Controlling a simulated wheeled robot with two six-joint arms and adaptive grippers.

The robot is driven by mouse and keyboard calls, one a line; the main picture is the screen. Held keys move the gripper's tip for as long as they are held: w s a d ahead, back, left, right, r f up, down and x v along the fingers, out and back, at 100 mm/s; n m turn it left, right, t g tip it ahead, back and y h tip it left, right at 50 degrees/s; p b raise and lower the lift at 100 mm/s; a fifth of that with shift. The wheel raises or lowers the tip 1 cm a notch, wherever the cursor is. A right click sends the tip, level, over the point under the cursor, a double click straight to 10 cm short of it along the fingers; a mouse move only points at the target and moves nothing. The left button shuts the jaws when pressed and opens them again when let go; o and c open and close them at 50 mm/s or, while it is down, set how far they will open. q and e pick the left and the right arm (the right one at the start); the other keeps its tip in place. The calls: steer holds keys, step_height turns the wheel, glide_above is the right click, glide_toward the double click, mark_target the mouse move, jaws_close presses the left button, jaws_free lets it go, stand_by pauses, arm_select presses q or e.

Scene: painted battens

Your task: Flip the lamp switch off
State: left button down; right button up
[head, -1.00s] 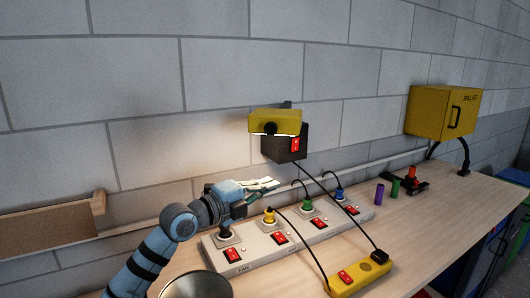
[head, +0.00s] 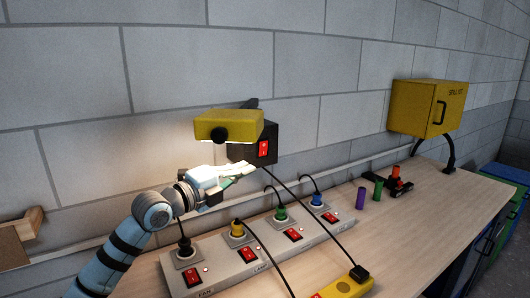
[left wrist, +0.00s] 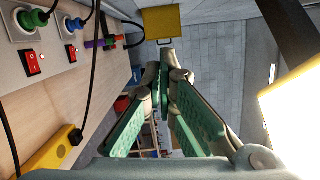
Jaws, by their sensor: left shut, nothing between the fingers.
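The lamp (head: 229,126) has a yellow head and is lit, glowing on the wall. On the bench, a grey power strip (head: 222,268) carries several red switches; one (head: 249,254) sits by a label that seems to read LAMP. My left gripper (head: 250,168) is shut and empty, its fingertips just below and left of the box's switch; I cannot tell if they touch. In the left wrist view its green-padded fingers (left wrist: 165,70) meet, with the bright lamp (left wrist: 295,110) at right. My right gripper is not in view.
Black, yellow, green and blue plugs (head: 281,213) stand in the strip. A yellow block (head: 350,286) is at the front, with a cord running up to the black box. Purple and green cylinders (head: 361,195) and a yellow cabinet (head: 425,108) are to the right.

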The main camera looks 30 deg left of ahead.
mark_target(263, 149)
arm_select(q)
steer(key=w+a+p, duration=0.1)
steer(key=w+p, duration=0.1)
steer(key=w, duration=1)
steer(key=shift+r+p, duration=0.2)
steer(key=shift+p, duration=0.1)
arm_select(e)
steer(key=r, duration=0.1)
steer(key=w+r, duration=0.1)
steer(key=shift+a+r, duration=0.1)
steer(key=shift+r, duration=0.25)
